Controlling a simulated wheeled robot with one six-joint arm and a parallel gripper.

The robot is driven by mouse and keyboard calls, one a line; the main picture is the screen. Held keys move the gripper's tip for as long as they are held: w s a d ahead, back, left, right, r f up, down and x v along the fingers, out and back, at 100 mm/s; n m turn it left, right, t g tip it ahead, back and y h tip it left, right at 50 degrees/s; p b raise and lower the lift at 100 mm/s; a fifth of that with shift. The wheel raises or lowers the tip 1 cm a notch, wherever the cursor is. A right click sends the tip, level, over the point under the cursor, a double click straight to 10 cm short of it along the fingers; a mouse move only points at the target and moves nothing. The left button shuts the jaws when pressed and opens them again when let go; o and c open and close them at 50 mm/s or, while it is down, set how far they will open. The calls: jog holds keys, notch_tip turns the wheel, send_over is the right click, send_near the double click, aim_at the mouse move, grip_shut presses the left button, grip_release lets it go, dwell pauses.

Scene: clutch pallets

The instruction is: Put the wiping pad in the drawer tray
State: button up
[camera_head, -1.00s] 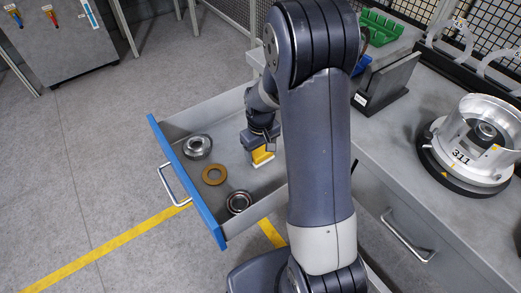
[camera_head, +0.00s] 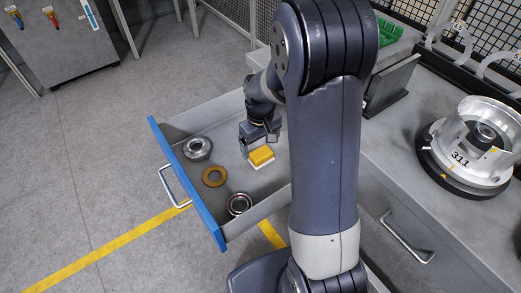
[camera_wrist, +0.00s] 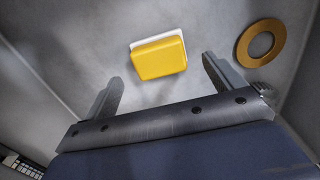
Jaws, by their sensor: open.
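The wiping pad (camera_head: 261,156), yellow with a white layer, lies on the floor of the open drawer tray (camera_head: 272,177). In the wrist view the pad (camera_wrist: 158,57) lies just beyond the fingertips, touched by neither finger. My gripper (camera_head: 257,146) is open and empty above the tray, up and slightly left of the pad. Both fingers of my gripper (camera_wrist: 160,78) show apart in the wrist view. My arm hides the right part of the drawer.
The drawer also holds a grey metal ring part (camera_head: 197,148), a bronze ring (camera_head: 214,176) and a bearing (camera_head: 239,203). The blue drawer front (camera_head: 187,184) has a handle. A silver housing marked 311 (camera_head: 466,150) stands on the worktop (camera_head: 410,185).

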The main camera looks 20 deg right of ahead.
aim_at(260, 152)
notch_tip(260, 152, up, 8)
jog(key=shift+p, duration=0.3)
